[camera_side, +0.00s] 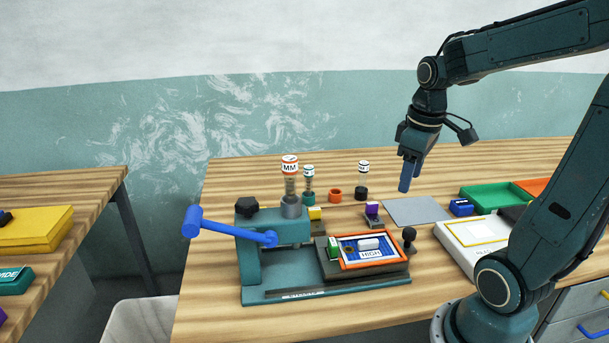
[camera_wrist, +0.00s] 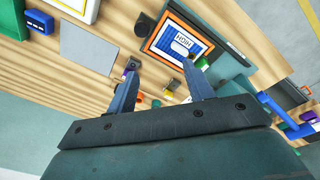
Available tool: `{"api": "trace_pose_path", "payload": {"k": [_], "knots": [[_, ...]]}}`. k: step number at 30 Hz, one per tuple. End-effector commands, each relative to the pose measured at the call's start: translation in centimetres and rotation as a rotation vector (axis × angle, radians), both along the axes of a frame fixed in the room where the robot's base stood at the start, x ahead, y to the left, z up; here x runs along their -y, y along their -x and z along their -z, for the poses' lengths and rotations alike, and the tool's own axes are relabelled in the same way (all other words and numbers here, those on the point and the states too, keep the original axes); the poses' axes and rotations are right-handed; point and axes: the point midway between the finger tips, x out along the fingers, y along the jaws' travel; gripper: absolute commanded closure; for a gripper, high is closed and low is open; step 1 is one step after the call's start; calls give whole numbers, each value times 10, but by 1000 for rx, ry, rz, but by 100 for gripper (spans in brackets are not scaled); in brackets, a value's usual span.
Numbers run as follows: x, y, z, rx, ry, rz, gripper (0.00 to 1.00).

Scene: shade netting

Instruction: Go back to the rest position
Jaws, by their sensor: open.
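My gripper (camera_side: 409,177) hangs in the air above the right part of the table, with its blue fingers pointing down. In the wrist view the two fingers (camera_wrist: 158,92) are apart with nothing held between them. A grey mat (camera_side: 416,210) lies on the table below and to the right of the fingers. A teal press (camera_side: 250,268) with a blue lever (camera_side: 230,231) stands at the front left. An orange-framed tray marked HIGH (camera_side: 373,264) rests on its plate, with a white cylinder (camera_side: 369,244) on it.
Small capped vials (camera_side: 309,172) and coloured rings (camera_side: 335,195) stand behind the press. A purple-topped block (camera_side: 372,210) sits left of the mat. To the right are a blue block (camera_side: 461,207), a green tray (camera_side: 491,198) and a white device (camera_side: 464,245). Space above the table is open.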

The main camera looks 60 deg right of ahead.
Motion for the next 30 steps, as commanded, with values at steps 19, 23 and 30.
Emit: {"api": "trace_pose_path", "payload": {"k": [19,23,30], "knots": [[-132,28,-34,355,-32,-21,48],[-141,34,-35,387,-54,-19,48],[-144,36,-35,398,-65,-16,48]]}}
